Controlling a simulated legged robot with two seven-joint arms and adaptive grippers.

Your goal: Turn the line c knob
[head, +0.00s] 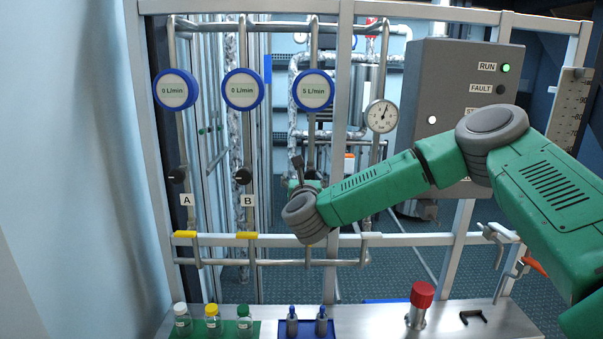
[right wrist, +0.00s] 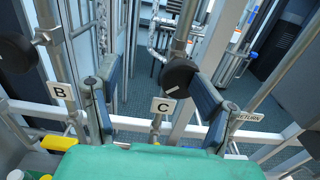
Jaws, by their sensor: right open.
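The line C knob is a black round knob (right wrist: 179,77) above the white C label (right wrist: 163,107) in the right wrist view. It lies between the spread fingers of my right gripper (right wrist: 152,78), much nearer the right finger; I cannot tell whether they touch. My right gripper is open and holds nothing. In the head view my right arm hides the C knob and label, and only a bit of the right gripper (head: 298,165) shows above the wrist. The round display over line C (head: 312,90) seems to read 5 L/min. My left gripper is not in view.
Line A's knob (head: 177,175) and line B's knob (head: 243,176) stand to the left; their displays read 0 L/min. A dial gauge (head: 381,116) and grey control box (head: 455,85) stand to the right. Vials (head: 213,322) and a red-capped part (head: 422,295) sit on the bench.

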